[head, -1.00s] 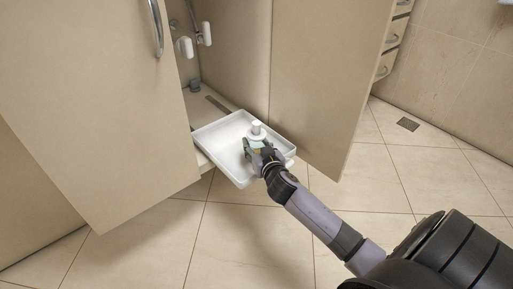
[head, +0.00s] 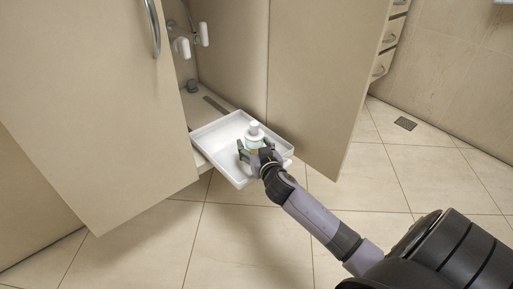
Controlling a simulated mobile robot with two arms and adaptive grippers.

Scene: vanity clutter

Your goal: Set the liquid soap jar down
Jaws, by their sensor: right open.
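The liquid soap jar (head: 254,135) is a pale bottle with a white pump top. It stands upright in the white tray (head: 212,138), toward the tray's right side. My right gripper (head: 252,153) is open, with its fingers spread on either side of the jar's lower body. The gripper hides part of the jar, and I cannot tell whether a finger still touches it. My left gripper is not in view.
The tray juts out of the open cabinet between the left door (head: 95,110) and the right door (head: 318,90). White fittings (head: 183,47) hang inside the cabinet. The tiled floor (head: 240,245) in front is clear, with a drain (head: 405,124) at the right.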

